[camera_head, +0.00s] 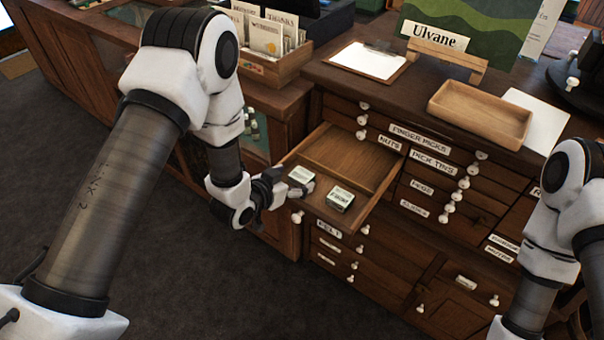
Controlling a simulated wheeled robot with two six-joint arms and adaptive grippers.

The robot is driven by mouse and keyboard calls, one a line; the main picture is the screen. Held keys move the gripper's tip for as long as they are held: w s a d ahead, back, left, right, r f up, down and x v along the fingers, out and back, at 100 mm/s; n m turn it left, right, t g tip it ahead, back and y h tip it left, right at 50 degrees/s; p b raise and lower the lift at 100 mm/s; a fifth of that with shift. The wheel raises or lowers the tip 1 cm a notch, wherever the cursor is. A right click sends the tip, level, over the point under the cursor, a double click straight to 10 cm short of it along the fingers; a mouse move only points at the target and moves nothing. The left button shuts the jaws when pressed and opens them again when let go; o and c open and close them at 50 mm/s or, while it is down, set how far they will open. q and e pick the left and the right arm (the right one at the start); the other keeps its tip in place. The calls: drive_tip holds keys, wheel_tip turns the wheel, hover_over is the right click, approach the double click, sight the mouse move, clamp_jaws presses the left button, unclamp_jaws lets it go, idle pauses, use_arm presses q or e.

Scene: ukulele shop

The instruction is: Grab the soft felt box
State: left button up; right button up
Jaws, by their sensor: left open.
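Two small boxes with pale, printed lids sit at the front of an open wooden drawer (350,158). The left box (301,175) is close to the drawer's front left. The right box (340,198) is nearer the middle. Their print is too small to read, so I cannot tell which is the felt box. My left gripper (291,187) is open at the drawer's front left corner, with its fingers beside the left box. I cannot tell whether they touch it. My right arm shows at the right edge, but its gripper is out of view.
The drawer stands out from a wooden cabinet (395,262) with many labelled drawers and white knobs. On top are an empty wooden tray (480,113), a clipboard (368,60) and an "Ulvane" sign (440,37). A card rack (265,62) stands left. The drawer's rear is empty.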

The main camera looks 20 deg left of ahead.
sight(301, 176)
use_arm(q)
drive_tip(key=x, duration=0.3)
drive_tip(key=shift+f, duration=0.1)
drive_tip(key=shift+s, duration=0.2)
drive_tip(key=c, duration=0.9)
drive_tip(key=shift+c, duration=0.2)
